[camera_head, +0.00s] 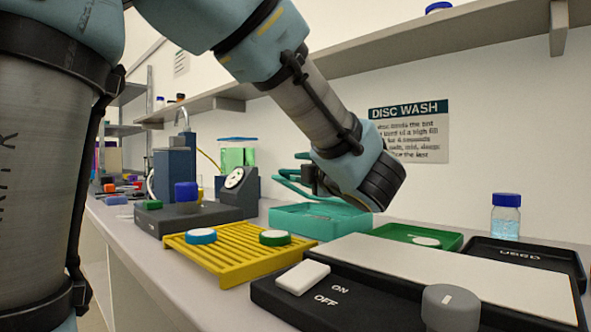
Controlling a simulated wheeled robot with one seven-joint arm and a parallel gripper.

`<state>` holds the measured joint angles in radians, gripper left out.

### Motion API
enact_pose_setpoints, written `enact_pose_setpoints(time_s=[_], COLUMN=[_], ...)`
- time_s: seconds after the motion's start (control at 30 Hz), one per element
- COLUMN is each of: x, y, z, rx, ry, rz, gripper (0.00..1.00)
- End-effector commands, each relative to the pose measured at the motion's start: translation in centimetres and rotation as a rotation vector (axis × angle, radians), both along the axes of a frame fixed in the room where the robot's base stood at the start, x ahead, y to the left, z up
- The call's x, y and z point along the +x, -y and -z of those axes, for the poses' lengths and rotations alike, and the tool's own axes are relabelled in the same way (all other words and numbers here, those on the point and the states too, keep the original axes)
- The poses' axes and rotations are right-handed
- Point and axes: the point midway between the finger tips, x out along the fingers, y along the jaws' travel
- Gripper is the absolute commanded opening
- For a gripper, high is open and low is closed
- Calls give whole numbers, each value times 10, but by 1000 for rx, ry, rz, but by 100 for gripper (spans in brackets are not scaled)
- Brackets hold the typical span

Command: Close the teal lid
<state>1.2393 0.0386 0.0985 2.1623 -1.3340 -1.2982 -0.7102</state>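A teal open-topped tray (320,221) sits on the bench in the middle of the view, behind the yellow rack. Teal curved bars (290,181) show above its back left side. They look like part of a raised teal lid, but my wrist covers much of that area. My arm comes down from the upper left, and its wrist is above the tray's right side. A dark part of my gripper (312,180) shows left of the wrist, close to the teal bars. The fingertips are hidden, so I cannot tell whether they touch the bars.
In front are a yellow slotted rack (235,252) with two capped discs and a black ON/OFF unit (385,300) with a grey knob. A green tray (415,236), a black USED tray (530,256) and a blue-capped bottle (506,217) stand right. A shelf (430,38) runs above.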

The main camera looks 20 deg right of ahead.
Motion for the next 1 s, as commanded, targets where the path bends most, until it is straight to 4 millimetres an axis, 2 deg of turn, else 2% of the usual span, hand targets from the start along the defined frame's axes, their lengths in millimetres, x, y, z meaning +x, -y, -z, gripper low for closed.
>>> enact_pose_setpoints(time_s=[0.1,0.33,1.0], x=[-24,-50,-54], y=[3,4,4], z=[1,2,2], rx=[-2,0,0], ry=[0,-1,0], rz=[4,1,-1], gripper=[47,47,47])
